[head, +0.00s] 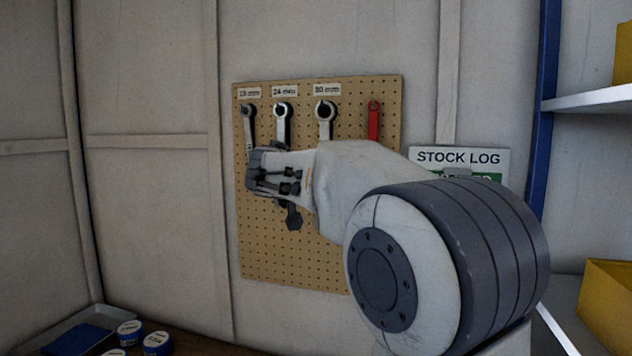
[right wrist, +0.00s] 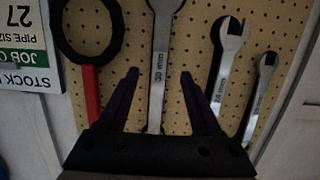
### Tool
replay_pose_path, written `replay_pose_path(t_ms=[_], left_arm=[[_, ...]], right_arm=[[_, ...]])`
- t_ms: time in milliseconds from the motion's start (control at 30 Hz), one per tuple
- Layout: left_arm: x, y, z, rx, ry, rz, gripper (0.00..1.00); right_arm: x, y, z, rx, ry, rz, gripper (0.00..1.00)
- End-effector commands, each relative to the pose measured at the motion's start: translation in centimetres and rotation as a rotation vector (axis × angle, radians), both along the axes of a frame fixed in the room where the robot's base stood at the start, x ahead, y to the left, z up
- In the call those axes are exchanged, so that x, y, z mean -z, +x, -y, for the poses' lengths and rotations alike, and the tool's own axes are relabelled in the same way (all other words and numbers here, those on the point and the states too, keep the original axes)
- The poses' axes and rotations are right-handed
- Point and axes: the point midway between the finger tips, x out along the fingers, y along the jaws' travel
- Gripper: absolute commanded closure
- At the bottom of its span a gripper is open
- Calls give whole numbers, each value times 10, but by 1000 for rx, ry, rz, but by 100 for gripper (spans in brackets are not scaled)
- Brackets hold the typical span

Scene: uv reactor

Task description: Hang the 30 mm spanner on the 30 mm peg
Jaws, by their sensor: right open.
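The 30 mm spanner (head: 325,120) hangs with its upper end just under the right-hand label (head: 327,90) on the pegboard; its peg is not clearly visible. In the right wrist view, which is upside down, its shaft (right wrist: 158,60) is marked 30 mm and lies between the fingers of my right gripper (right wrist: 159,75). The fingers are open, one on each side, with gaps to the shaft. In the head view my right gripper (head: 275,178) is in front of the board and hides the lower spanners. My left gripper is out of view.
The 24 mm spanner (right wrist: 224,70), a smaller spanner (right wrist: 262,80) and a red-handled tool (head: 374,120) hang alongside on the pegboard (head: 270,262). A stock log sign (head: 458,158) is right of the board. Shelves (head: 592,98) stand farther right; tins (head: 157,342) are low left.

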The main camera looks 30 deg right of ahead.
Motion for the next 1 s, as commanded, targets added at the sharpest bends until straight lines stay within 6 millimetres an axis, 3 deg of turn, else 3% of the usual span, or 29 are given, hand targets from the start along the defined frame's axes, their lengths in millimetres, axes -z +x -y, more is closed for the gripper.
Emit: replay_pose_path(t_ms=[400, 767, 867, 967, 1000], left_arm=[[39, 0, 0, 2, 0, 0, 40], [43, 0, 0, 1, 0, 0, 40], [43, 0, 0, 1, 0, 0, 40], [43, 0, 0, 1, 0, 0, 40], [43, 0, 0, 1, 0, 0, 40]], right_arm=[[-14, -50, -58, -5, 1, 7, 34], [-20, -64, -72, -4, 1, -1, 34], [-4, -62, -82, -37, 9, -53, 34], [36, -62, -107, -125, 29, -184, 34], [58, -63, -121, -176, 39, -256, 34]])
